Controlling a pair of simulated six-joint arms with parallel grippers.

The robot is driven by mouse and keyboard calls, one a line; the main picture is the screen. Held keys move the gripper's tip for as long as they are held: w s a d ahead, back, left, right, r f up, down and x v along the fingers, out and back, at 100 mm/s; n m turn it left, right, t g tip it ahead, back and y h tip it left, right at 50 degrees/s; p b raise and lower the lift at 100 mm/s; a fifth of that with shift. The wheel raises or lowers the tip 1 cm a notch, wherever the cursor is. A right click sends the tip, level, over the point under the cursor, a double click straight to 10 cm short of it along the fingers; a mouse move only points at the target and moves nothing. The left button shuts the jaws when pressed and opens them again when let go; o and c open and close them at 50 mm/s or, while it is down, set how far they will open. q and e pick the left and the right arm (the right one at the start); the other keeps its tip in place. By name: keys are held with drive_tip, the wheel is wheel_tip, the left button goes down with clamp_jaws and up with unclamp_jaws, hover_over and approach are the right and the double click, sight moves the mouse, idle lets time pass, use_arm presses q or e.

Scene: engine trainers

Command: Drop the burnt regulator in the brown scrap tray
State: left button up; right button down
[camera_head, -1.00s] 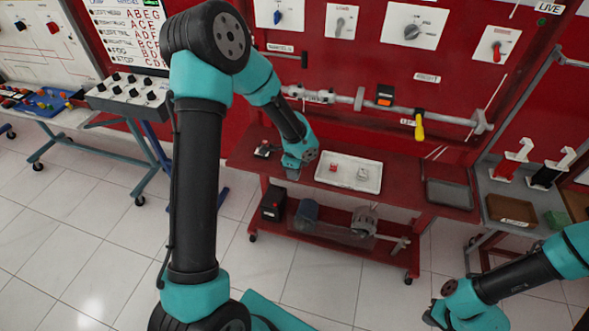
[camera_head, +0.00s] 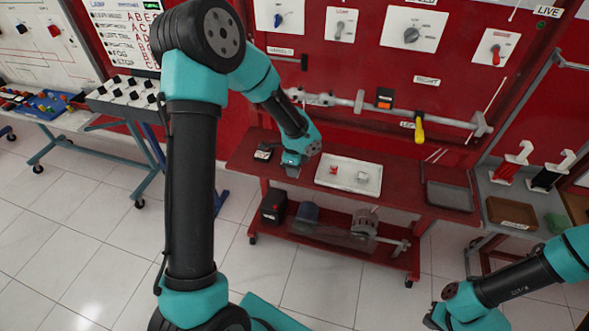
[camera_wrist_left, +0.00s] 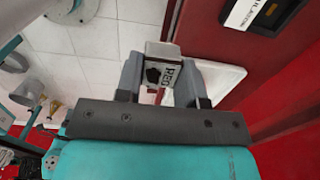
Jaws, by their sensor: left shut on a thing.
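My left gripper (camera_head: 292,172) hangs over the left part of the red bench, left of the white tray. In the left wrist view my left gripper (camera_wrist_left: 162,82) is shut on a small grey-white box, the burnt regulator (camera_wrist_left: 168,72), with a black mark and lettering like "REG". In the head view the regulator is too small to make out at the gripper. The brown scrap tray (camera_head: 490,209) sits on the grey bench at the far right, well away from the left gripper. My right gripper (camera_head: 436,317) is low at the right; its finger opening is unclear.
The white tray (camera_head: 347,186) on the red bench holds a small red thing (camera_head: 334,170) and a pale block (camera_head: 362,176). A dark grey tray (camera_head: 449,196) lies at that bench's right end. Red and black holders (camera_head: 512,162) stand behind the brown tray.

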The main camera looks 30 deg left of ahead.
use_arm(q)
drive_tip(key=shift+r, duration=1.6)
drive_tip(key=shift+w+d, duration=0.1)
drive_tip(key=shift+w+d+f+n, duration=0.25)
drive_tip(key=shift+w+d+n, duration=0.15)
drive_tip(key=shift+n, duration=0.2)
drive_tip(key=w+d+f+n, duration=0.2)
drive_tip(key=d+n, duration=0.1)
drive_tip(key=n, duration=0.1)
drive_tip(key=w+d+f+n, duration=0.2)
drive_tip(key=w+d+n, duration=0.1)
drive_tip(key=n, duration=0.1)
drive_tip(key=w+d+f+n, duration=0.2)
drive_tip(key=w+d+n, duration=0.1)
drive_tip(key=d+n, duration=0.1)
drive_tip(key=shift+w+d+n, duration=0.1)
drive_tip(key=shift+w+n, duration=0.15)
drive_tip(key=shift+n, duration=0.35)
drive_tip(key=shift+w+d+f+n, duration=0.25)
drive_tip(key=shift+d+n, duration=0.15)
drive_tip(key=shift+n, duration=0.1)
drive_tip(key=d, duration=1.4)
